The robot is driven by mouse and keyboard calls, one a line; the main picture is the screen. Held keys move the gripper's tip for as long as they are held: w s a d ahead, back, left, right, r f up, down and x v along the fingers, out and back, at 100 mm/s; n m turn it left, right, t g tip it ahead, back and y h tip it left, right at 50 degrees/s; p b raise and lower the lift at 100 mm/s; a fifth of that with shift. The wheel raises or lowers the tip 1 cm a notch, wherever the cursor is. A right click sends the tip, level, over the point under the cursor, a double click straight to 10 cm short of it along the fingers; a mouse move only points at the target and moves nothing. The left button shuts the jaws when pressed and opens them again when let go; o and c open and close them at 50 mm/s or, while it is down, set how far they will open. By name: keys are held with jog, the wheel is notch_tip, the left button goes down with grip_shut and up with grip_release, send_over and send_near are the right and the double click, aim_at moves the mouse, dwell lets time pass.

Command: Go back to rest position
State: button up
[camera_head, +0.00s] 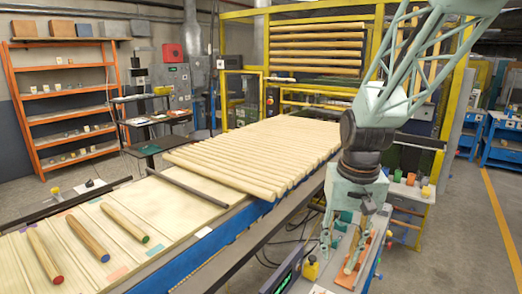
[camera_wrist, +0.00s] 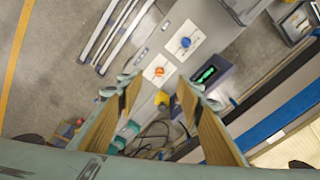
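My gripper (camera_head: 341,255) hangs at the end of my arm on the right, pointing down, to the right of the long table. It is open, with its two fingers apart. In the wrist view my gripper (camera_wrist: 160,98) shows both fingers spread with wooden-looking inner pads, and nothing is held between them. Below it in the wrist view is a grey panel with an orange knob (camera_wrist: 159,72), a blue knob (camera_wrist: 185,42) and a green-lit display (camera_wrist: 206,74).
Rods with a red end (camera_head: 44,257), a blue end (camera_head: 87,240) and a green end (camera_head: 124,223) lie on the pale table (camera_head: 170,205). Many plain rods (camera_head: 255,155) lie side by side behind a dark bar (camera_head: 187,186). A yellow frame (camera_head: 376,40) stands behind.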

jog(key=s+r+t, duration=0.1)
jog(key=s+r, duration=0.4)
jog(key=s, duration=0.5)
jog(key=s+r+t, duration=0.1)
jog(key=s+r, duration=0.4)
jog(key=s, duration=0.5)
jog(key=s+r, duration=0.6)
jog(key=s, duration=0.4)
jog(key=shift+s+n+t, duration=0.15)
jog(key=shift+n+t, duration=0.25)
jog(key=shift+d, duration=0.1)
